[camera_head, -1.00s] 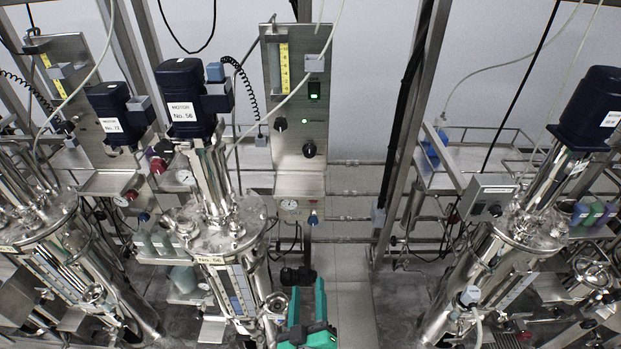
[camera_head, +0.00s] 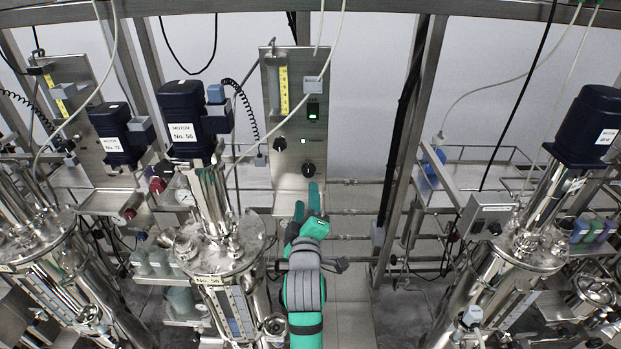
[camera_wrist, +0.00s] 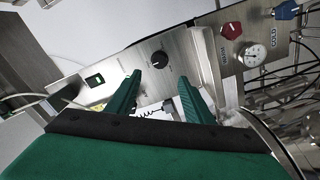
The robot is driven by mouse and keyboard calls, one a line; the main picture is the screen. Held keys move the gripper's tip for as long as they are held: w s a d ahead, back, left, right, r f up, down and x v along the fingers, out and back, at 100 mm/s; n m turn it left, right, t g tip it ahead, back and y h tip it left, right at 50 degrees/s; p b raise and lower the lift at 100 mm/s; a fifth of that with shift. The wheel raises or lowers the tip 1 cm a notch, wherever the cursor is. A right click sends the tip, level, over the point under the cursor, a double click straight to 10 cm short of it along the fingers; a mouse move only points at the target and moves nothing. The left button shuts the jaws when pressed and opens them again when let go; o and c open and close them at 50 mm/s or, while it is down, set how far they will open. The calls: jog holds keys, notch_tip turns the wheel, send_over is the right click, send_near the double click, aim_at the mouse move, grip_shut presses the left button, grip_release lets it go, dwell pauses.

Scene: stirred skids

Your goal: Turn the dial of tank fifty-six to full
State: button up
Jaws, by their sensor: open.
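Tank fifty-six (camera_head: 222,250) is the steel vessel left of centre, with a blue motor (camera_head: 186,118) labelled No. 56. Behind it to the right stands a steel panel (camera_head: 293,165) with a yellow scale, a green-lit switch (camera_head: 313,110) and two black dials, an upper left one (camera_head: 280,144) and a lower right one (camera_head: 308,169). My green gripper (camera_head: 306,201) is open and empty, just below the lower dial. In the wrist view one black dial (camera_wrist: 160,59) shows beyond and between my fingertips (camera_wrist: 158,85), apart from them. The other dial is not visible there.
In the wrist view a red knob (camera_wrist: 231,31), a gauge (camera_wrist: 253,56) and a blue knob (camera_wrist: 287,10) sit to the right. A pale hose crosses before the panel. A second tank (camera_head: 515,250) stands at right, beyond an open gap.

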aim_at(309, 174)
jog(key=w, duration=1)
jog(key=shift+w+d, duration=0.2)
jog(key=shift+w, duration=0.15)
jog(key=shift+d, duration=0.4)
jog(key=shift+s+a+f, duration=0.1)
jog(key=shift+s+a, duration=0.05)
jog(key=shift+a, duration=0.6)
jog(key=c, duration=1)
jog(key=shift+a, duration=0.2)
jog(key=shift+c, duration=0.2)
jog(key=shift+d, duration=0.5)
jog(key=shift+a, duration=0.25)
jog(key=shift+d, duration=0.35)
